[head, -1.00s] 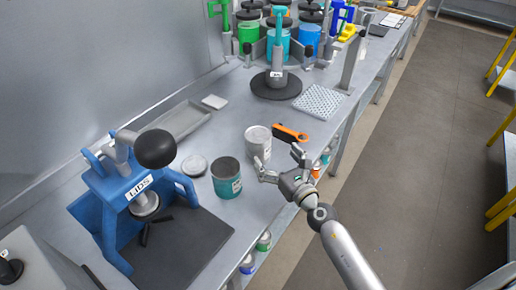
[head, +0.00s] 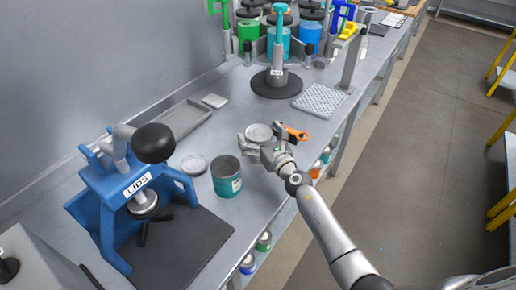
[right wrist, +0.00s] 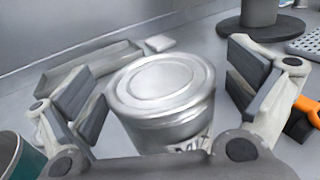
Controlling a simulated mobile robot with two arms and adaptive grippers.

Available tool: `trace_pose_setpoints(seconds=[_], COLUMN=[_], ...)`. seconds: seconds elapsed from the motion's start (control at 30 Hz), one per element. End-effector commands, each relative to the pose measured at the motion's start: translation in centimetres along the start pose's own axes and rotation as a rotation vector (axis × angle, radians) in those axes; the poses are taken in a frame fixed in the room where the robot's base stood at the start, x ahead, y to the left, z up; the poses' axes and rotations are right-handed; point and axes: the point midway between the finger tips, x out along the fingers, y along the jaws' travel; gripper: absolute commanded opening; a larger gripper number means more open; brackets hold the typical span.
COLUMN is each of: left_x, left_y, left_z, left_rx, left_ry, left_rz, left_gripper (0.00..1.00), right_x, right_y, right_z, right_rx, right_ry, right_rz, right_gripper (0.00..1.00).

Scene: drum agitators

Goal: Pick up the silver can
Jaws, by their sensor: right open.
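The silver can (head: 258,131) stands upright on the grey bench, with its round lid on top. In the right wrist view the can (right wrist: 163,92) sits between the two fingers, with gaps at both sides. My right gripper (head: 258,143) is open around the can, and the gripper and its arm hide the can's lower part in the head view. In the right wrist view its pads (right wrist: 160,95) show apart, one on each side of the can. My left gripper is not in view.
A teal can (head: 227,183) stands just left of the silver can, with a loose lid (head: 194,165) beside it. An orange-handled tool (head: 294,134) lies close behind the gripper. A blue lid press (head: 128,197) stands at the left. A perforated mat (head: 319,100) lies farther back.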

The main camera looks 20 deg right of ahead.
Motion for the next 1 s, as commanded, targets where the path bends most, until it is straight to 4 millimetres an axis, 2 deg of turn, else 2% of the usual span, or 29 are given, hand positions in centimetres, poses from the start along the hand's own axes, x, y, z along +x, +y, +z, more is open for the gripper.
trace_pose_setpoints(seconds=[0.17,0.77,1.0], left_x=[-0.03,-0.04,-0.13], left_y=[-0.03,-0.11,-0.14], left_z=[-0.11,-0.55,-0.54], left_rx=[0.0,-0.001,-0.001], left_ry=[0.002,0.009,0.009], left_rz=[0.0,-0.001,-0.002], left_gripper=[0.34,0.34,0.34], right_x=[-0.01,-0.04,0.0], right_y=[0.01,-0.01,-0.04], right_z=[0.04,0.03,0.31], right_rx=[0.0,0.0,0.0], right_ry=[0.0,0.0,-0.004], right_rz=[0.0,0.0,-0.001], right_gripper=[0.99,0.22,0.2])
